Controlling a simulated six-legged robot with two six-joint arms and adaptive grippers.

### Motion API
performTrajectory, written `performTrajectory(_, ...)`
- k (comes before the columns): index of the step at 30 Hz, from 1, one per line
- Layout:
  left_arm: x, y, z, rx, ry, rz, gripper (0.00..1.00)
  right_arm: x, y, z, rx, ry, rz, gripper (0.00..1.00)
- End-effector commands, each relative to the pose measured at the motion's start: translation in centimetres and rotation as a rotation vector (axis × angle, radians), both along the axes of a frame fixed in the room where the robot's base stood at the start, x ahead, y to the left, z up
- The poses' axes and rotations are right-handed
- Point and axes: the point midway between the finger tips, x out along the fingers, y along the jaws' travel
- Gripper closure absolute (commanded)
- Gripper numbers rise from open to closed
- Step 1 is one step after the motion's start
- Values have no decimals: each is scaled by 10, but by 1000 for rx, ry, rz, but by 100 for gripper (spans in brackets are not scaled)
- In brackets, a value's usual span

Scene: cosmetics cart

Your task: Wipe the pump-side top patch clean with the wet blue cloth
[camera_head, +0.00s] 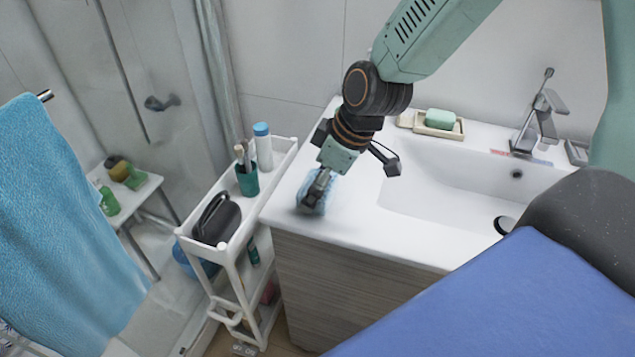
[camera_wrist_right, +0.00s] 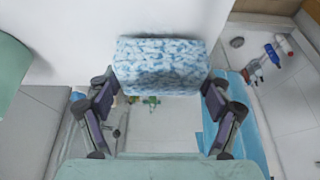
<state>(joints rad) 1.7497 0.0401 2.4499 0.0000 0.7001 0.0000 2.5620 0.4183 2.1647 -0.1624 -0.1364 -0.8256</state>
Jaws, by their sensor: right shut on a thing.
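The blue cloth (camera_head: 316,196) is a mottled blue-and-white bundle at the left end of the white washbasin counter (camera_head: 355,222). My right gripper (camera_head: 318,190) points down at the counter and is shut on the cloth. In the right wrist view the cloth (camera_wrist_right: 160,66) sits at the tips of my right gripper's fingers (camera_wrist_right: 160,98). The cloth looks to be at the counter surface; I cannot tell if it presses on it. I cannot make out a dirty patch; the surface under the cloth is hidden. My left gripper is not in view.
A white cart (camera_head: 232,243) stands left of the counter, holding a black container (camera_head: 217,219), a green cup (camera_head: 247,180) and a white bottle with a blue cap (camera_head: 263,148). The basin (camera_head: 465,190), faucet (camera_head: 538,115) and soap dish (camera_head: 438,127) lie right of my gripper. A blue towel (camera_head: 60,230) hangs far left.

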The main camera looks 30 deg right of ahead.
Motion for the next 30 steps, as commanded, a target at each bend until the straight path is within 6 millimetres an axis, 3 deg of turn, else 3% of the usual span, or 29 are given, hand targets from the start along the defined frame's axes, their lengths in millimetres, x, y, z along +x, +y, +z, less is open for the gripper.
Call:
performTrajectory(16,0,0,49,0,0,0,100,1,0,52,1,-3,-1,46)
performTrajectory(30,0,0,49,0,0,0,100,1,0,52,0,-3,-1,46)
